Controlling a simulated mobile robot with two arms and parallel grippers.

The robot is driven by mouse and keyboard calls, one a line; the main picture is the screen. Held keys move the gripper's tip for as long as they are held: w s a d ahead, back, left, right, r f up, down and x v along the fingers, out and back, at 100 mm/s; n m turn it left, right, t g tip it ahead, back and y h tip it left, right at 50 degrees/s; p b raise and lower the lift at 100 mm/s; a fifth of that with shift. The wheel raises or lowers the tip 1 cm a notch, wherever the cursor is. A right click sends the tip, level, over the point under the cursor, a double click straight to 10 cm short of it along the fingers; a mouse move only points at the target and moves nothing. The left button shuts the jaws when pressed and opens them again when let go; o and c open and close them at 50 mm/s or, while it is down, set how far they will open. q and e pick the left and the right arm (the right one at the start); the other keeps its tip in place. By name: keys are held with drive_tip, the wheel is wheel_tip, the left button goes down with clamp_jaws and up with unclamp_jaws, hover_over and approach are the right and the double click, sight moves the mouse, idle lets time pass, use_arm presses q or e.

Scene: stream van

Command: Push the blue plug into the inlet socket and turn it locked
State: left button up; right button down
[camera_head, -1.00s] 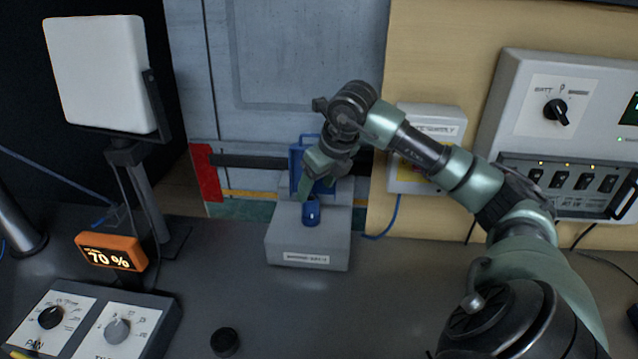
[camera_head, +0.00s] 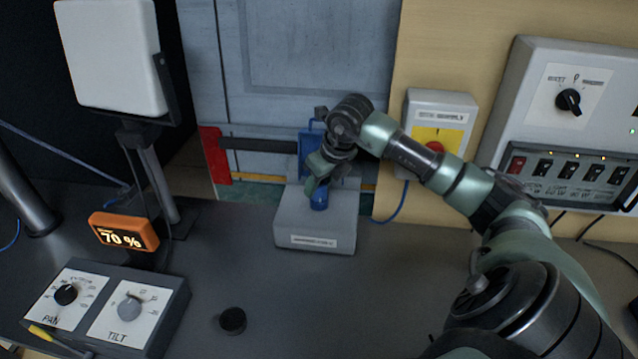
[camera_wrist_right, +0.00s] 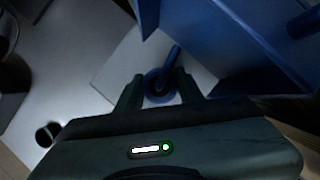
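The blue plug (camera_head: 319,201) is a short upright cylinder at the top of a grey labelled box (camera_head: 302,231) on the bench. The inlet socket cannot be told apart from it. My right gripper (camera_head: 320,189) points down over the plug. In the right wrist view, the two fingers (camera_wrist_right: 158,92) stand apart on either side of the plug, which shows as a blue ring with a dark middle and a blue bar (camera_wrist_right: 174,55). Whether the fingers touch it is unclear. My left gripper is not in view.
A blue upright frame or flap (camera_head: 306,150) stands behind the plug, close to my gripper. A yellow-faced box with a red knob (camera_head: 432,146) is on the wall to the right. A black round knob (camera_head: 232,320) lies on the bench in front.

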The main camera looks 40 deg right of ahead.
drive_tip(key=c, duration=1.7)
unclamp_jaws()
clamp_jaws()
drive_tip(key=shift+n+y+b, duration=0.4)
drive_tip(key=shift+n+b, duration=0.05)
drive_tip(key=shift+n, duration=0.55)
drive_tip(key=shift+n+y, duration=0.3)
drive_tip(key=shift+n, duration=0.3)
drive_tip(key=shift+n, duration=0.7)
drive_tip(key=shift+s+r+n+y, duration=0.1)
drive_tip(key=shift+n+y, duration=0.4)
drive_tip(key=shift+n, duration=0.2)
drive_tip(key=o, duration=0.9)
unclamp_jaws()
